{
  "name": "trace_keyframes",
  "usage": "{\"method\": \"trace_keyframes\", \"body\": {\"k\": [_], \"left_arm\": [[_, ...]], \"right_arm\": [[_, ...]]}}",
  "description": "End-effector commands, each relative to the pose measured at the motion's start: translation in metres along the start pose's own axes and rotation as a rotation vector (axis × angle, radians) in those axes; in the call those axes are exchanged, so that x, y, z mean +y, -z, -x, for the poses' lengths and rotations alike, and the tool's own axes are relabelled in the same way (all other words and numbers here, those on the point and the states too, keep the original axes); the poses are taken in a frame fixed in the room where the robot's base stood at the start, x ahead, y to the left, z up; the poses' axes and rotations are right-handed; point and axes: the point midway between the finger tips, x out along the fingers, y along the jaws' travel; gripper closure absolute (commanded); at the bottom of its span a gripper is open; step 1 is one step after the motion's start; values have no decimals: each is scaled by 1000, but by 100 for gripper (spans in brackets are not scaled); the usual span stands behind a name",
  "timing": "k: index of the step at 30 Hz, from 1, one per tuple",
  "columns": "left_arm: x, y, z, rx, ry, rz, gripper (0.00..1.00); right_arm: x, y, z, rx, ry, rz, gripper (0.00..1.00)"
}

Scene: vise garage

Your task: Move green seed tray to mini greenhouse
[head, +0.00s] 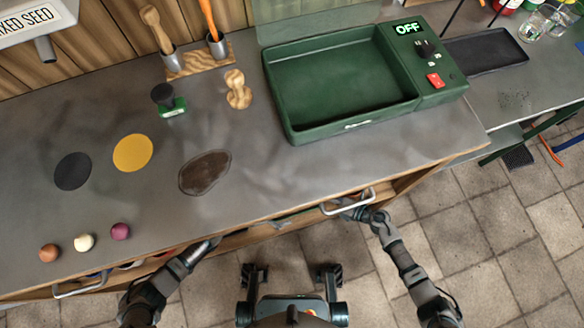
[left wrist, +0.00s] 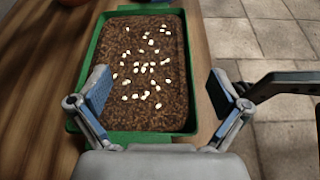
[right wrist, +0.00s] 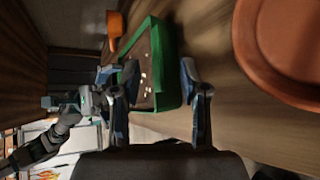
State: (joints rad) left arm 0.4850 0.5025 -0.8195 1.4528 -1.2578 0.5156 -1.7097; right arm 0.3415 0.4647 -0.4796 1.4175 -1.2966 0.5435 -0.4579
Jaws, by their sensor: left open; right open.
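The green seed tray (left wrist: 133,135) holds brown soil with several white seeds; it also shows in the right wrist view (right wrist: 168,85). It lies on a wooden surface and is hidden in the head view. The mini greenhouse (head: 340,80) is a green open box on the counter with an "OFF" panel (head: 420,58). My left gripper (left wrist: 162,95) is open at the tray's near part, its left finger over the soil. My right gripper (right wrist: 156,80) is open, with the tray beyond and between its fingers. Contact cannot be told. Both hands are partly hidden by the counter edge in the head view.
The grey counter (head: 225,140) overhangs the front, with metal handles (head: 347,201) along its edge. A terracotta round piece (right wrist: 285,50) and an orange object (right wrist: 115,28) are near the tray. A dark tray (head: 485,52) lies on the right-hand table.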

Motion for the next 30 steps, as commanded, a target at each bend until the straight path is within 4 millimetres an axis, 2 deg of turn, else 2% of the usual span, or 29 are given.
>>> {"method": "trace_keyframes", "body": {"k": [6,17,22,29,30], "left_arm": [[0,0,-20,0,-1,1,0],[0,0,-23,1,-1,0,0],[0,0,-23,1,-1,0,43],[1,2,-23,3,-3,3,100],[1,2,-23,3,-4,4,100]], "right_arm": [[0,0,-21,0,0,0,56],[0,0,-24,0,1,0,56],[0,0,-23,0,1,0,99],[-1,2,-24,4,1,-1,100],[-1,3,-24,5,0,-1,100]]}}
